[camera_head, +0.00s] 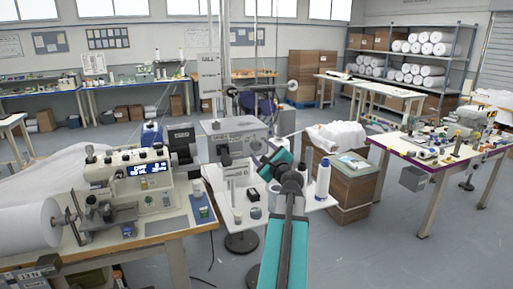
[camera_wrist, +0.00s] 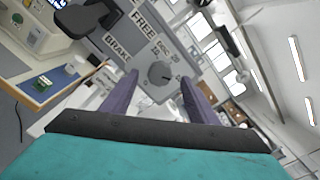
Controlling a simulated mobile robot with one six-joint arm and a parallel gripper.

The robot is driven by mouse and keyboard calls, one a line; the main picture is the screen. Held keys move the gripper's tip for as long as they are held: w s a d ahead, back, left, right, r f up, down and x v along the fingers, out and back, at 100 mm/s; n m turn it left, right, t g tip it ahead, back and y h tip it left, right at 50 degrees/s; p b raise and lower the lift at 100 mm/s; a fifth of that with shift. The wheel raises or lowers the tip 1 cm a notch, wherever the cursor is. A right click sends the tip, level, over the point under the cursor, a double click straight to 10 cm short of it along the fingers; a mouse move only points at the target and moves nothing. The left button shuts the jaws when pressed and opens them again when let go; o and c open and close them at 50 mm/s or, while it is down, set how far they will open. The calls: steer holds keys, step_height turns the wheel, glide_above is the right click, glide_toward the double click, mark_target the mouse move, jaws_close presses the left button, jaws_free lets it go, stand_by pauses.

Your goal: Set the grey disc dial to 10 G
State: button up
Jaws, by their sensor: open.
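The grey disc dial (camera_wrist: 159,73) shows in the wrist view on the front of a grey panel (camera_wrist: 182,58), with small numbers including 10 and 20 around it. I cannot tell for sure which mark its pointer faces. My gripper (camera_wrist: 160,77) is open, its two purple fingers apart on either side of the dial in the picture. I cannot tell whether they touch it. In the head view my gripper (camera_head: 263,158) is at the right front of a grey machine box (camera_head: 235,127); the dial is too small or hidden to make out there.
FREE and BRAKE labels are on the panel left of the dial in the wrist view. In the head view a sewing machine (camera_head: 128,176) stands at left. Bottles, including a white one (camera_head: 323,179), and small jars stand on the white shelf by my arm.

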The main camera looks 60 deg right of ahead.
mark_target(257, 146)
steer(key=shift+p+x, duration=0.45)
steer(key=shift+x, duration=1.4)
